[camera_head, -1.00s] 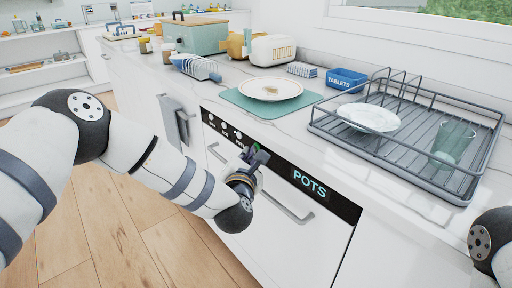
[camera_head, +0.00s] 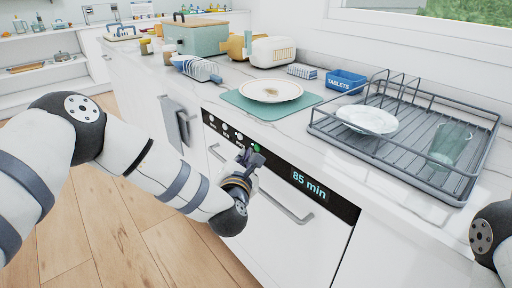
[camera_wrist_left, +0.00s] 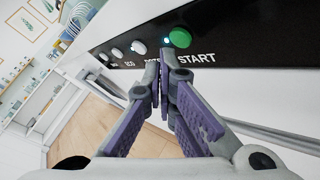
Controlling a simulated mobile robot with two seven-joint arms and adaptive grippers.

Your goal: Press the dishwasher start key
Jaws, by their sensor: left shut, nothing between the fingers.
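The white dishwasher (camera_head: 290,240) has a black control strip with several round white keys and a green start key (camera_head: 257,148). In the left wrist view the green key (camera_wrist_left: 180,38) stands above the word START. My left gripper (camera_head: 252,160) is shut and empty, just in front of and below the green key. Its fingertips (camera_wrist_left: 165,62) show below the key in the left wrist view and look apart from it. The display (camera_head: 309,185) reads "85 min". A small light (camera_wrist_left: 165,41) glows beside the green key. My right gripper is out of view.
A bar handle (camera_head: 290,212) runs across the door below the strip. On the counter above are a plate on a green mat (camera_head: 236,98), a dish rack (camera_head: 400,159) and a blue tablets box (camera_head: 346,80). A towel (camera_head: 178,122) hangs to the left.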

